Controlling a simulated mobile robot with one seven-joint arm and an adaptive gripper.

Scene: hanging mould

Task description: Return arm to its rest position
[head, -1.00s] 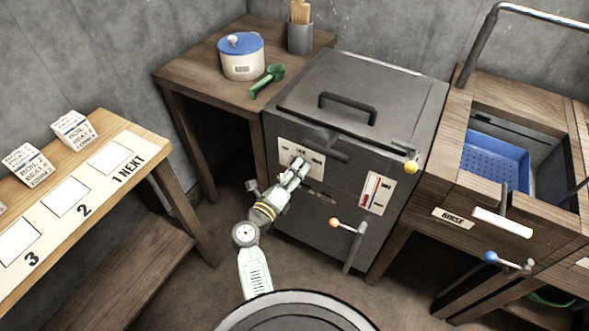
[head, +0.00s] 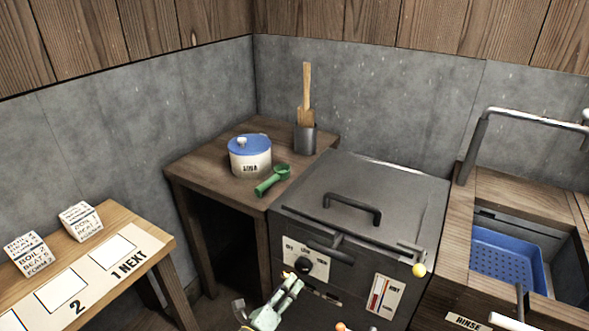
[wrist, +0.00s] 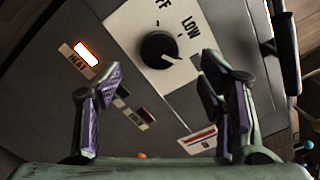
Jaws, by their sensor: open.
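My gripper (head: 287,281) is low in the head view, in front of the grey boiler cabinet (head: 345,240). In the wrist view my gripper (wrist: 160,95) has its two fingers wide apart with nothing between them. Beyond them is the cabinet's front, with a black knob (wrist: 159,46) on a white dial plate. The knob (head: 306,264) also shows in the head view, just above my gripper. A lit lamp (wrist: 87,53) glows beside a HEAT label in the wrist view. Most of my arm lies below the head view's lower edge.
A side table (head: 215,170) holds a blue-lidded pot (head: 250,160), a green scoop (head: 272,181) and a utensil holder (head: 305,139). At left, a numbered bench (head: 120,220) carries two lettered blocks. At right is a sink with a blue basket (head: 500,255).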

